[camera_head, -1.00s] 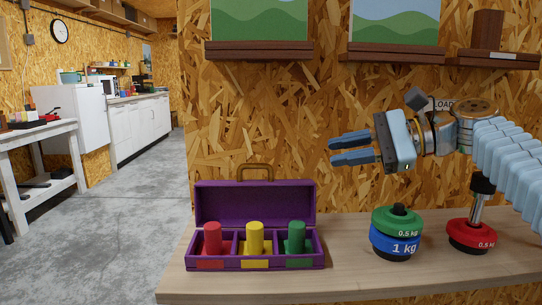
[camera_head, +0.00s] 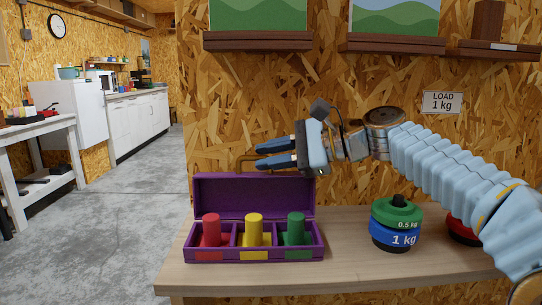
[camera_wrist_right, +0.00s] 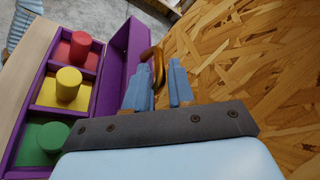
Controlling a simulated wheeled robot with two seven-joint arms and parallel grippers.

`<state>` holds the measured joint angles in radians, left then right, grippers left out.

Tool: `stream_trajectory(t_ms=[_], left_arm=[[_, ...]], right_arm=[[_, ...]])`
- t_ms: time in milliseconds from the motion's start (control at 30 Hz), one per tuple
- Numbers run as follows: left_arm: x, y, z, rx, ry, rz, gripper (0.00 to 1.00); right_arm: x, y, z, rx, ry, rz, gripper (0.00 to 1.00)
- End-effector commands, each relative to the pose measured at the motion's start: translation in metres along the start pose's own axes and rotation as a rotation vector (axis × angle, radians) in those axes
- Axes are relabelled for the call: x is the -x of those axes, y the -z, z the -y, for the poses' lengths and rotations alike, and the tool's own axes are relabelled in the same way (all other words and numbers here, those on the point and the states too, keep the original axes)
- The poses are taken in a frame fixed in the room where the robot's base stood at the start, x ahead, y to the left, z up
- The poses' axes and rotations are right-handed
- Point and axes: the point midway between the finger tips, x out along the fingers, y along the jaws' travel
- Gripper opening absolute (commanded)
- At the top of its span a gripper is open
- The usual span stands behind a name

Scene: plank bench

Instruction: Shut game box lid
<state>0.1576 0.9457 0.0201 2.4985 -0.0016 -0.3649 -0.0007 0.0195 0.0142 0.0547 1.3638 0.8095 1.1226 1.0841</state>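The purple game box (camera_head: 255,255) stands on the bench with its lid (camera_head: 253,197) raised upright at the back. Its compartments hold a red peg (camera_head: 211,229), a yellow peg (camera_head: 254,229) and a green peg (camera_head: 296,228). A brown handle (camera_head: 243,164) sits on the lid's top edge, partly hidden by my right gripper (camera_head: 258,156). That gripper is open, just above the lid's top edge. In the right wrist view the handle (camera_wrist_right: 156,54) shows beyond the open fingers, near the gap; I cannot tell whether they touch it. My left gripper is not in view.
Green and blue weight discs (camera_head: 397,226) are stacked right of the box, with a red disc (camera_head: 462,232) partly hidden behind my right arm. The plank wall (camera_head: 350,185) rises behind the bench. Bench top (camera_head: 345,250) is clear between box and weights.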

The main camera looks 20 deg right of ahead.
Motion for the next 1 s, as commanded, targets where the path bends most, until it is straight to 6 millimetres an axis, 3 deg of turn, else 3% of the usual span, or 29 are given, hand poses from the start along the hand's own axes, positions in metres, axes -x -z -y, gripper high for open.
stream_trajectory(t_ms=[167, 300, 733, 1000], left_arm=[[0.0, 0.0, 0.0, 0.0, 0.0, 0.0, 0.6], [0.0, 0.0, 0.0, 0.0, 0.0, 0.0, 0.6], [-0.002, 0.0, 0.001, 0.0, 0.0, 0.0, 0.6], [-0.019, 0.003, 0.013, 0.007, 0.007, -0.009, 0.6]], right_arm=[[0.0, 0.0, 0.0, 0.0, 0.0, 0.0, 0.22], [0.0, 0.0, 0.0, 0.0, 0.0, 0.0, 0.0], [0.001, 0.0, -0.001, 0.006, 0.002, 0.0, 0.0], [0.004, -0.006, -0.01, 0.093, 0.039, -0.001, 0.0]])
